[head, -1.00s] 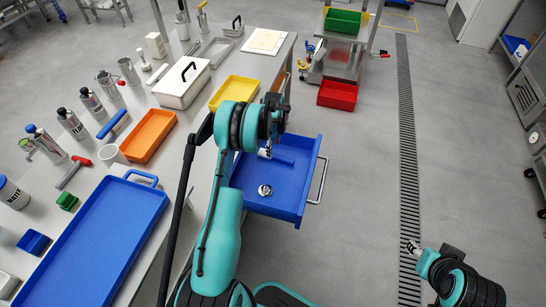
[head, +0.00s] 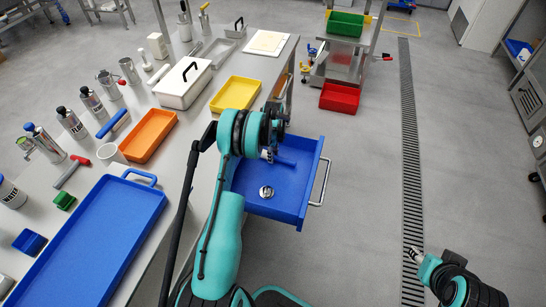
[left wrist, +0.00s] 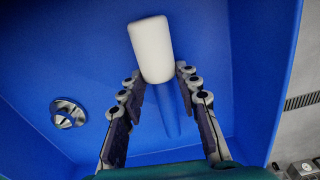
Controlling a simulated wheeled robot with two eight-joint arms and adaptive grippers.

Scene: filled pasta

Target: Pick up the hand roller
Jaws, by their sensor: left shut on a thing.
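The hand roller shows in the left wrist view as a white cylinder (left wrist: 150,48) with a blue shaft (left wrist: 168,108) behind it. My left gripper (left wrist: 158,75) has its two fingers on either side of the roller, shut on it, over the open blue drawer (left wrist: 262,60). In the head view my left gripper (head: 268,155) is at the drawer (head: 285,205); the arm hides most of it and the roller is hard to make out there. My right gripper (head: 416,254) is far from the roller, over the floor at lower right; its jaws are too small to read.
A small round metal piece (head: 266,191) lies in the drawer. The worktop at left holds a blue tray (head: 110,225), orange tray (head: 150,137), yellow tray (head: 236,92), a white box (head: 184,84) and several bottles. The floor right of the drawer is clear.

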